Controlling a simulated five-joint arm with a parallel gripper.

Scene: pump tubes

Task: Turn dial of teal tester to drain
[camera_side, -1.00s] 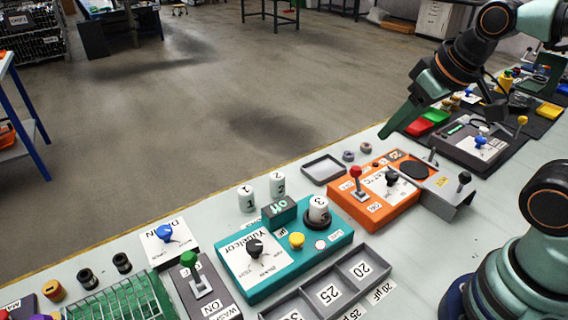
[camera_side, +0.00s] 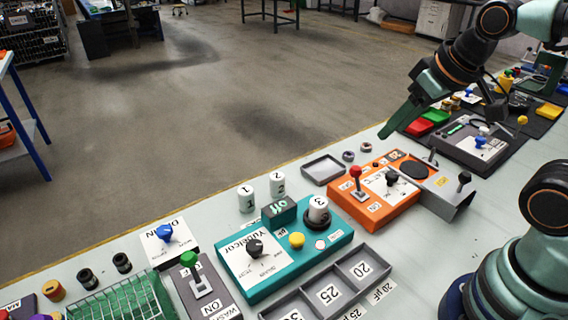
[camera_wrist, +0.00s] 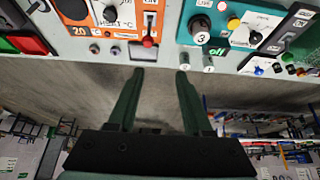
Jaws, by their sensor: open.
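The teal tester (camera_side: 284,272) sits on the bench at lower middle in the side view, and at upper right in the wrist view (camera_wrist: 232,12). Its black dial (camera_side: 254,247) stands on a white label plate; the small lettering is too blurred to tell which mark the dial points at. The dial also shows in the wrist view (camera_wrist: 254,38). A small display (camera_side: 279,211) on the tester reads "off". My gripper (camera_side: 388,134) is open and empty, above the bench's far edge, well right of the tester. Its two apart fingers show in the wrist view (camera_wrist: 160,72).
A grey compartment tray (camera_side: 345,285) lies in front. A grey switch box (camera_side: 205,300) stands at its left.

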